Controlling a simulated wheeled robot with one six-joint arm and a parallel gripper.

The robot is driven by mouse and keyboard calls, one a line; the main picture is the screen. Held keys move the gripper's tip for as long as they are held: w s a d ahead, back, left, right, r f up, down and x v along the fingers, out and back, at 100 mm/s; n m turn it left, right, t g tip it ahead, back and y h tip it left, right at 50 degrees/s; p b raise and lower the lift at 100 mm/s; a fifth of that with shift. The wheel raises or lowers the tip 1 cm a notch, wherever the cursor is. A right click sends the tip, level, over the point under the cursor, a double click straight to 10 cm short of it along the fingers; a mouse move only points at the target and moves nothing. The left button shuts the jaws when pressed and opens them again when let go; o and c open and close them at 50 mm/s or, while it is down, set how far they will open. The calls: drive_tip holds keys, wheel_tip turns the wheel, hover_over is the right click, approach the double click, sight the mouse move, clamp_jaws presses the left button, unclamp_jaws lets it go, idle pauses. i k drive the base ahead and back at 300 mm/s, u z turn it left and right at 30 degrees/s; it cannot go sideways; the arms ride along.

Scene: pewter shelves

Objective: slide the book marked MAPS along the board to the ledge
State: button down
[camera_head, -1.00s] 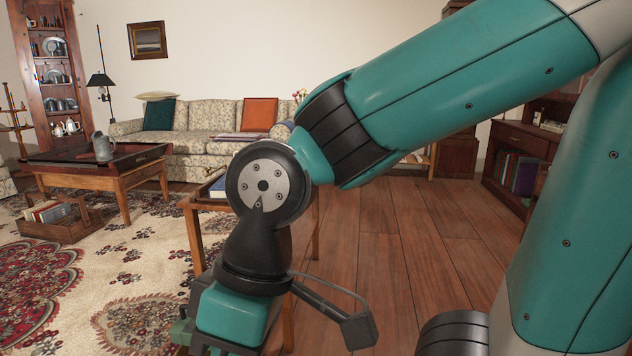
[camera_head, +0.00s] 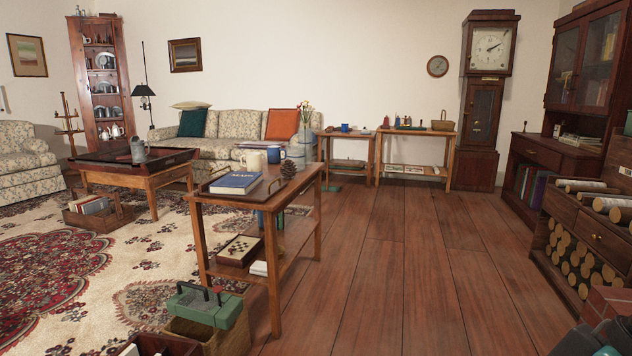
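The blue book (camera_head: 236,183) lies flat on the top of a small two-tier wooden table, near its left end. White lettering on its cover seems to read MAPS. The table top (camera_head: 285,184) is the board under it, and a low raised edge shows at its left end. A cream mug (camera_head: 250,160), a blue mug (camera_head: 275,155) and a pine cone (camera_head: 289,169) stand behind and to the right of the book. No gripper shows in this view, and nothing touches the book.
The lower shelf holds a checkered box (camera_head: 240,250). Bare wood floor (camera_head: 390,270) is open to the right. A log rack (camera_head: 580,255) stands at the far right.

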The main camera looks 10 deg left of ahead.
sight(235, 183)
drive_tip(key=z, duration=0.2)
drive_tip(key=i, duration=1.9)
drive_tip(key=u, duration=1.4)
drive_tip(key=i, duration=0.85)
drive_tip(key=u, duration=0.95)
